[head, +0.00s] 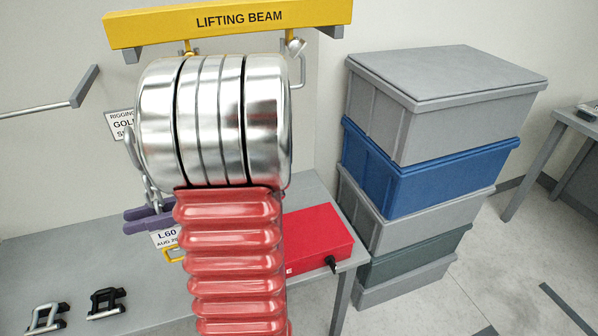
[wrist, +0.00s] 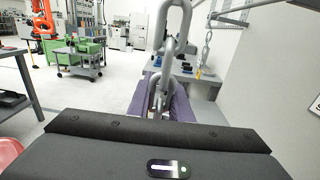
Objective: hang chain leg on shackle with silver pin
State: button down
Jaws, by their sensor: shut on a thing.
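The yellow lifting beam (head: 230,20) spans the top of the head view. A shackle with a silver pin (head: 296,46) hangs under its right part, its bow partly behind my arm. A gold-coloured fitting (head: 190,48) shows under the left part, mostly hidden. My gripper (head: 150,216), with purple fingers, is shut on the grey chain leg (head: 133,150), left of my arm and below the beam. In the wrist view the chain's links (wrist: 168,60) rise above the purple fingers (wrist: 152,96). The chain is apart from the silver-pin shackle; its top link is cut off in the wrist view.
A red box (head: 318,235) sits at the bench's right end. Stacked crates (head: 430,130) stand to the right. Another chain (wrist: 207,48) hangs near the wall in the wrist view.

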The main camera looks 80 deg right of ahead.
jog(key=w+a+f+n+g+y, duration=0.4)
jog(key=w+a+f, duration=1.8)
jog(key=f, duration=0.3)
jog(key=shift+w+a+f+y, duration=0.2)
jog(key=shift+w+a+y, duration=0.15)
jog(key=shift+a, duration=0.5)
jog(key=shift+g, duration=0.3)
